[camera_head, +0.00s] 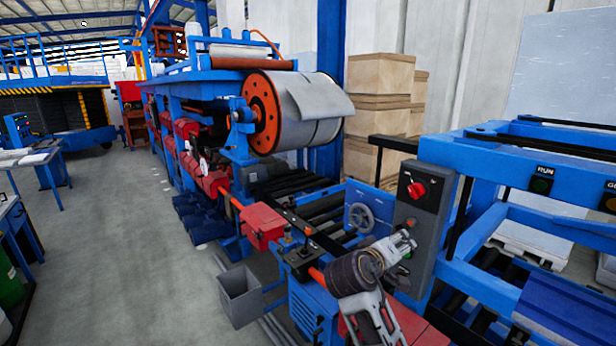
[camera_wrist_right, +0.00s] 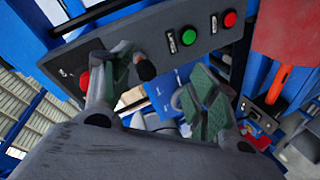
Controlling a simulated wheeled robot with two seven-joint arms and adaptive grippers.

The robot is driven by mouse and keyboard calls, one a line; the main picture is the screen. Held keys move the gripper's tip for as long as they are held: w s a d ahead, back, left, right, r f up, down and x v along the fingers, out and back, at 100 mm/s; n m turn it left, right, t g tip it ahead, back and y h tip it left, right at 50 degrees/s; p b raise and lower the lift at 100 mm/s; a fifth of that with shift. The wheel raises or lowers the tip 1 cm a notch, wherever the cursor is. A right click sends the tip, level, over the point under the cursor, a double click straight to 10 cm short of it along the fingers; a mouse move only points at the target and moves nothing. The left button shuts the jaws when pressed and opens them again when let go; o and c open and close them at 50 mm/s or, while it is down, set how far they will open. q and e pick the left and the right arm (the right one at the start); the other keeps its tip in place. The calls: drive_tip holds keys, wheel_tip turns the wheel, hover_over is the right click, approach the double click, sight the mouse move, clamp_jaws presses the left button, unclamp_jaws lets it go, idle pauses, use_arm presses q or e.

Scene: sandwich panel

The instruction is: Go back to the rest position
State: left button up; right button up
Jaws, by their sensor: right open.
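My right gripper (camera_head: 405,245) is in front of the grey control box (camera_head: 418,225), below its red rotary switch (camera_head: 416,190). In the right wrist view the padded fingers of the right gripper (camera_wrist_right: 160,92) are spread apart with nothing held between them. The grey panel (camera_wrist_right: 150,35) lies beyond the fingers, with a green button (camera_wrist_right: 189,37), a red button (camera_wrist_right: 230,19) and a red knob (camera_wrist_right: 84,80) partly behind the left finger. I cannot tell whether a finger touches the panel. My left gripper is not in view.
A blue machine with a large steel coil (camera_head: 305,115) runs toward the back. A handwheel (camera_head: 360,217) and a red box (camera_head: 262,225) are close to my right arm. A grey bin (camera_head: 240,295) hangs low in front. Blue frames (camera_head: 510,220) stand at right.

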drive_tip(key=s+d+f+g+y, duration=0.1)
drive_tip(key=s+f+g+y, duration=0.25)
drive_tip(key=s+f, duration=0.65)
drive_tip(key=s+d+f+g+y, duration=0.15)
drive_tip(key=s+f+y, duration=0.4)
drive_tip(key=f, duration=0.95)
drive_tip(key=s+a+f+g, duration=0.1)
drive_tip(key=s+f, duration=0.1)
drive_tip(key=s, duration=0.5)
drive_tip(key=s+a+f+g, duration=0.1)
drive_tip(key=s+f, duration=0.2)
drive_tip(key=s, duration=0.3)
wheel_tip(320, 180, down, 34)
drive_tip(key=s+g+b, duration=0.2)
drive_tip(key=s, duration=0.1)
drive_tip(key=s+d+f+b, duration=0.1)
drive_tip(key=s+d+f, duration=0.1)
drive_tip(key=s+f, duration=0.9)
drive_tip(key=s+d+f+g, duration=0.1)
drive_tip(key=s+d+f, duration=0.1)
drive_tip(key=s+f, duration=0.9)
drive_tip(key=shift+y+b, duration=0.3)
drive_tip(key=shift+b, duration=0.05)
drive_tip(key=shift+s, duration=0.1)
